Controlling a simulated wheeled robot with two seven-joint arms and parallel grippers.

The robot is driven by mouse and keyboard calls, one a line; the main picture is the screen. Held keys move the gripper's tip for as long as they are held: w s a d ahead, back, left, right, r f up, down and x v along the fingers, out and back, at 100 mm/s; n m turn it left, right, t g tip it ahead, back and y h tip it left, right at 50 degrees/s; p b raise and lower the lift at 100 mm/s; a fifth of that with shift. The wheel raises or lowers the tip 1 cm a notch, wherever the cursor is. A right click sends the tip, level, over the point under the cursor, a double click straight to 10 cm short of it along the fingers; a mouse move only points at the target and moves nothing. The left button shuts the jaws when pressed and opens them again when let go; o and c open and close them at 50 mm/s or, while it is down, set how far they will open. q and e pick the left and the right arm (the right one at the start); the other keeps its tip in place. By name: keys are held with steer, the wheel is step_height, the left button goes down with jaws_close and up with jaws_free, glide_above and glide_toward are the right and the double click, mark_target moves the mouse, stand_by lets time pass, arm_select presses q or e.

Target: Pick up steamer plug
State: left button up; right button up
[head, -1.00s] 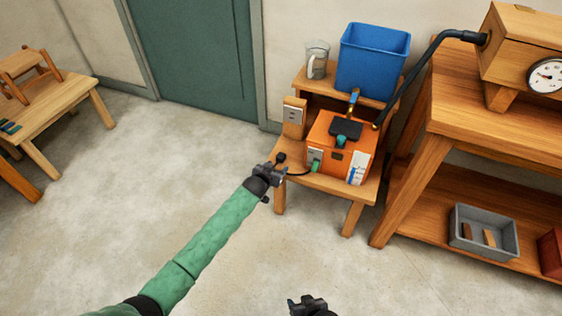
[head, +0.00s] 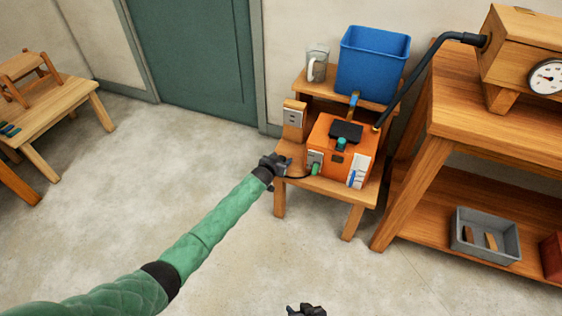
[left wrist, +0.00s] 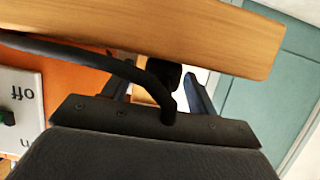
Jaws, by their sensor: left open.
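The steamer is an orange box (head: 335,150) on a small wooden stand, with a black cord running from its left side. The steamer plug (left wrist: 166,76) is black and sits at the cord's end in the left wrist view, between the two fingers of my left gripper (left wrist: 158,90). The fingers are open, and I cannot tell whether they touch the plug. In the head view my left gripper (head: 275,163) is at the stand's left edge and hides the plug. My right gripper (head: 305,309) is at the bottom edge, mostly cut off, its jaws unclear.
A wooden socket block (head: 294,119) stands left of the steamer. A blue bin (head: 373,62) and a clear jug (head: 317,64) are behind it. A wooden bench (head: 480,105) with a dark hose is at the right. The floor (head: 150,190) at the left is clear.

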arm_select(q)
steer(key=c, duration=1)
